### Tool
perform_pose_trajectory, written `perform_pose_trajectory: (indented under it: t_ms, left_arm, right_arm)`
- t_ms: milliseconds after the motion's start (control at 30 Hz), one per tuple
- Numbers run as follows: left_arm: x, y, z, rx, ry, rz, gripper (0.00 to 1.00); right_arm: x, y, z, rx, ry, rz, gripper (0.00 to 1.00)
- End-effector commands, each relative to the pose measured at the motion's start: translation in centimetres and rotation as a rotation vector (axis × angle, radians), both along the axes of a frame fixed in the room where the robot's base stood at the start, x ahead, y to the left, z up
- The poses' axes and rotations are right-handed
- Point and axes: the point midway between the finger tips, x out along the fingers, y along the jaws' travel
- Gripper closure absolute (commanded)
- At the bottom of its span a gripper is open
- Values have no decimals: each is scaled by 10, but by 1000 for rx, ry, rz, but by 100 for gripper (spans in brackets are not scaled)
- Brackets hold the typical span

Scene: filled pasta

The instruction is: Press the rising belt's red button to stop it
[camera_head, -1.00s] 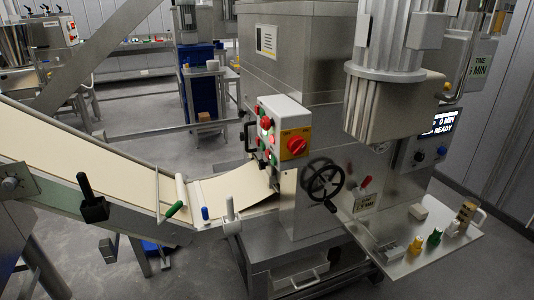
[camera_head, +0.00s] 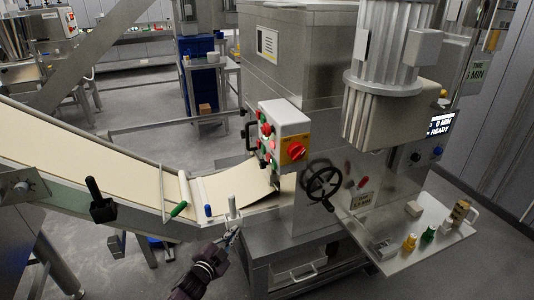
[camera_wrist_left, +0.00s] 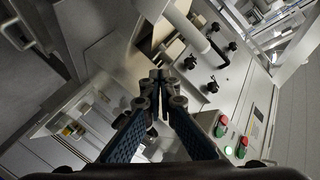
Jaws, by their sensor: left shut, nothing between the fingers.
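The rising belt (camera_head: 90,140) is a cream band sloping down from the left to a short lower section by the steel machine. A white control box (camera_head: 290,118) on the machine has a red button (camera_head: 267,129) among red and green ones on its left face, and a red rotary switch on a yellow plate. I cannot tell which button belongs to the belt. My left gripper (camera_head: 234,236) is shut and empty, below the belt's lower end and the box. In the left wrist view its fingertips (camera_wrist_left: 159,76) meet, apart from the red and green buttons (camera_wrist_left: 223,120) at lower right.
A steel shelf (camera_head: 400,262) at the right holds small coloured pieces. Black, green, blue and white handles stick out along the belt's near edge.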

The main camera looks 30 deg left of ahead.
Motion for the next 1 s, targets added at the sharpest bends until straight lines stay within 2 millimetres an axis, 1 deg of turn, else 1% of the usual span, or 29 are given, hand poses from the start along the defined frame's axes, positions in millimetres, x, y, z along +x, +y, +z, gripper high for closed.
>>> perform_pose_trajectory:
  t_ms: [33, 67, 100, 167, 200, 300, 400, 500, 567, 867, 1000]
  left_arm:
    - [12, 7, 41, 38, -61, -9, 100]
    - [17, 10, 60, 60, -92, -15, 100]
    - [23, 13, 86, 89, -132, -22, 100]
    - [30, 18, 121, 130, -190, -31, 100]
    - [34, 20, 143, 158, -224, -37, 100]
    - [39, 24, 188, 212, -295, -48, 100]
    - [41, 26, 218, 252, -343, -55, 100]
    - [42, 27, 234, 273, -369, -58, 100]
    - [42, 27, 237, 279, -375, -59, 100]
    - [42, 27, 238, 279, -376, -59, 100]
    - [45, 24, 237, 278, -376, -59, 100]
  right_arm:
    - [0, 1, 7, 1, 0, 0, 60]
    - [0, 1, 9, 1, 0, 1, 60]
    - [0, 1, 12, 1, 0, 1, 60]
    - [0, 2, 15, 2, 0, 1, 60]
    - [0, 2, 17, 3, 1, 0, 60]
    - [-1, 4, 21, 4, 1, 0, 60]
    - [-1, 5, 23, 5, 1, 0, 60]
    - [-1, 5, 24, 6, 1, 1, 60]
    - [-1, 5, 24, 6, 2, 1, 60]
    - [-1, 5, 24, 5, 2, 0, 60]
    - [-1, 4, 22, 5, 2, -1, 60]
